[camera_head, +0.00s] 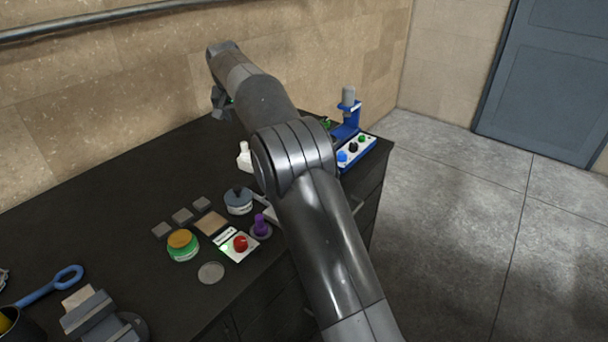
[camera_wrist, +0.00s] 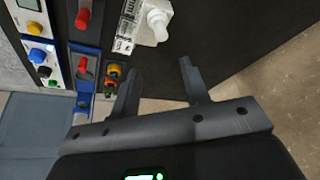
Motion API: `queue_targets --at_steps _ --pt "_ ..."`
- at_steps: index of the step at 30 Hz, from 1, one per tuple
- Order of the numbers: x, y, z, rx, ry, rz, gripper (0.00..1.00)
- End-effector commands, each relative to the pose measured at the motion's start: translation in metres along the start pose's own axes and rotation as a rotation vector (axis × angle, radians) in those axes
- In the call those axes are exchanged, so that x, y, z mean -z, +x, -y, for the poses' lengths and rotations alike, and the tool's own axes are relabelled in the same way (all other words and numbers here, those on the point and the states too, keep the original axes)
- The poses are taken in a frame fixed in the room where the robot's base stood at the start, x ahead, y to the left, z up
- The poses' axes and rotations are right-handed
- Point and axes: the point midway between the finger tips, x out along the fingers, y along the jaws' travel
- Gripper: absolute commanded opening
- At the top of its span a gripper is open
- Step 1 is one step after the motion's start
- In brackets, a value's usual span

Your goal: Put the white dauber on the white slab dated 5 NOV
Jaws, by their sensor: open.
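A white dauber-like piece with a rounded knob (camera_wrist: 157,20) shows at the top of the wrist view. It stands on or against a pale block beside a white label-like piece with dark print (camera_wrist: 127,24); I cannot read a date there. In the head view a white bottle-shaped piece (camera_head: 244,157), likely the same one, stands on the bench left of my arm. My gripper (camera_wrist: 160,76) is open and empty, its fingers below and apart from the white piece in the wrist view. In the head view it is at the far end of my arm (camera_head: 222,102), partly hidden.
The dark bench (camera_head: 90,215) also holds a purple knobbed piece (camera_head: 261,226), a red-button box (camera_head: 240,244), a round tin (camera_head: 183,245), a grey-blue pot (camera_head: 238,201) and small grey blocks. A blue stand with a knobbed panel (camera_head: 357,152) is at the right edge. My arm hides the middle.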

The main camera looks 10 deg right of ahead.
Motion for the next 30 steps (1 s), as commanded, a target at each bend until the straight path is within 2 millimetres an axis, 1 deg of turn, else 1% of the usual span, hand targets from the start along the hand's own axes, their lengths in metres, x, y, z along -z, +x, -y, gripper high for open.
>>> queue_targets --at_steps 2,5,8,10,14,18,23,27,29,30 --pt "0.000 -0.002 -0.002 0.001 0.001 -0.001 0.42" --pt "-0.002 -0.013 -0.011 0.003 0.003 -0.001 0.42" --pt "-0.007 -0.034 -0.029 0.009 0.005 -0.003 0.42" --pt "-0.014 -0.052 -0.046 0.014 0.007 -0.006 0.42" --pt "-0.032 -0.085 -0.077 0.022 0.007 -0.007 0.42" --pt "-0.058 -0.118 -0.108 0.032 0.004 -0.012 0.42" --pt "-0.094 -0.150 -0.141 0.041 -0.001 -0.019 0.42" --pt "-0.132 -0.174 -0.167 0.048 -0.005 -0.027 0.42" --pt "-0.149 -0.183 -0.177 0.050 -0.008 -0.030 0.42" --pt "-0.161 -0.188 -0.184 0.051 -0.011 -0.032 0.42"
